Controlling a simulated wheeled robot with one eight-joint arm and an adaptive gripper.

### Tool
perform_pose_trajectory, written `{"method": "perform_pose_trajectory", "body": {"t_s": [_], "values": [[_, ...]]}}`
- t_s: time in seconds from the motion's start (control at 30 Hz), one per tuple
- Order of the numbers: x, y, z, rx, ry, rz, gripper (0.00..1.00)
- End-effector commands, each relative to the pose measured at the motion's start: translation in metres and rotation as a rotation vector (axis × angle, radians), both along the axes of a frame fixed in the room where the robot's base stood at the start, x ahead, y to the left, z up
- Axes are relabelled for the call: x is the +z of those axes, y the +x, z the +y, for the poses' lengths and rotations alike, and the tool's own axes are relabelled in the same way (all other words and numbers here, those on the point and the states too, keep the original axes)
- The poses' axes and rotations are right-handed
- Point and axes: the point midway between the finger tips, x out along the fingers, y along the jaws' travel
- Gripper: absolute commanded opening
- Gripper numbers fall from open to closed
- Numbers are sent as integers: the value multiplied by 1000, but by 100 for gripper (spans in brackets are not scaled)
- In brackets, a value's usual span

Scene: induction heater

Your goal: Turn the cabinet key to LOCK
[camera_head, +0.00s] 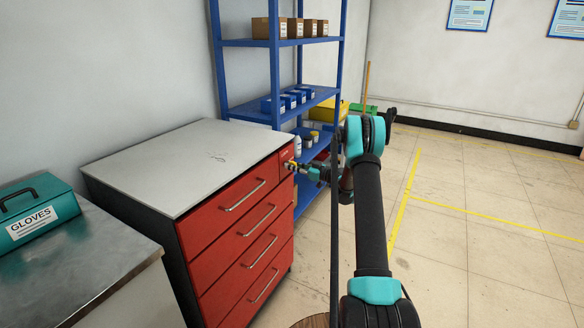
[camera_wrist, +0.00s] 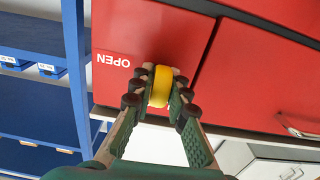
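The red cabinet (camera_head: 238,232) stands left of centre in the head view, with drawers and a grey top. Its yellow key (camera_wrist: 159,88) is on the red front panel (camera_wrist: 125,40) in the wrist view, beside the white word OPEN (camera_wrist: 114,60), which appears upside down. No LOCK label can be made out. My gripper (camera_wrist: 160,76) has a finger against each side of the key and is shut on it. In the head view my gripper (camera_head: 300,168) is at the cabinet's upper right front corner, where the key is small and partly hidden.
A blue shelf rack (camera_head: 279,75) with boxes and bins stands behind the cabinet. A teal GLOVES case (camera_head: 35,215) sits on a metal bench (camera_head: 70,265) at left. The floor (camera_head: 480,220) on the right is clear, with yellow lines.

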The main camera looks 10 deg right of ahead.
Motion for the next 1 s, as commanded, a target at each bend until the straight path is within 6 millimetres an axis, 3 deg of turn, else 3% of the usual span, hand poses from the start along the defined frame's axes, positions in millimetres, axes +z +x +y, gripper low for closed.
{"method": "perform_pose_trajectory", "body": {"t_s": [0.17,0.53,1.0], "values": [[0,0,-1,-1,-1,1,34],[0,-3,-5,-2,1,1,34],[0,-53,-74,-3,0,0,34]]}}
